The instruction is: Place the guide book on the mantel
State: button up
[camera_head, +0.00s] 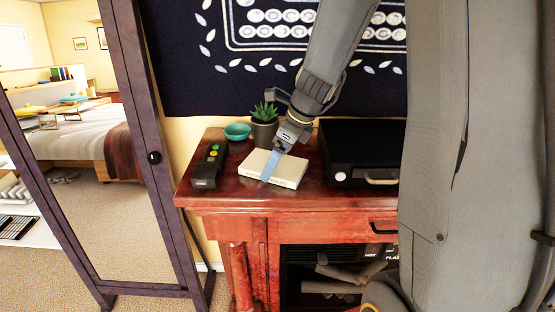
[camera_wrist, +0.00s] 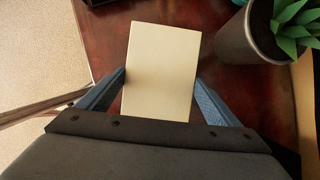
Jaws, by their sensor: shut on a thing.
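The guide book (camera_head: 277,169), a cream, flat, box-like book, lies level at the mantel (camera_head: 225,190), a glossy red-brown wooden top. It looks to be on the surface or just above it; I cannot tell if it touches. My gripper (camera_head: 268,170) reaches down from above with its blue fingers at the book. In the wrist view, the book (camera_wrist: 163,60) sits between the two blue fingers of my gripper (camera_wrist: 160,92), one on each long side. My gripper is shut on it. The book's near end is hidden by the gripper body.
A black remote-like device (camera_head: 209,165) lies left of the book. A teal bowl (camera_head: 237,131) and a potted plant (camera_head: 265,130) stand behind it. A black box (camera_head: 360,152) with a handle is to the right. A tall mirror (camera_head: 95,130) stands left of the mantel.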

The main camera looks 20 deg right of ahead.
jog(key=o, duration=1.1)
jog(key=shift+f, duration=0.1)
jog(key=b+v, duration=0.2)
jog(key=v, duration=1)
jog(key=s+f+n, duration=0.2)
jog(key=n, duration=0.2)
jog(key=s+a+f+n+h, duration=0.1)
jog(key=s+f+n, duration=0.2)
jog(key=n, duration=0.1)
jog(key=s+a+f+n+g+h, duration=0.1)
jog(key=s+f+n, duration=0.1)
jog(key=n, duration=0.3)
jog(key=shift+s+a+f, duration=0.2)
jog(key=shift+a+f, duration=0.05)
jog(key=shift+f, duration=0.3)
jog(key=shift+s+a+f+n+h, duration=0.25)
jog(key=shift+s+f+n, duration=0.7)
jog(key=shift+n, duration=1.2)
jog(key=shift+s+a+f+n+h, duration=0.25)
jog(key=shift+s+f+n, duration=0.75)
jog(key=shift+n, duration=1.2)
jog(key=shift+s+a+f+n+h, duration=0.25)
jog(key=shift+s+f+n, duration=0.4)
jog(key=shift+s+n, duration=1.05)
jog(key=shift+w+n, duration=0.45)
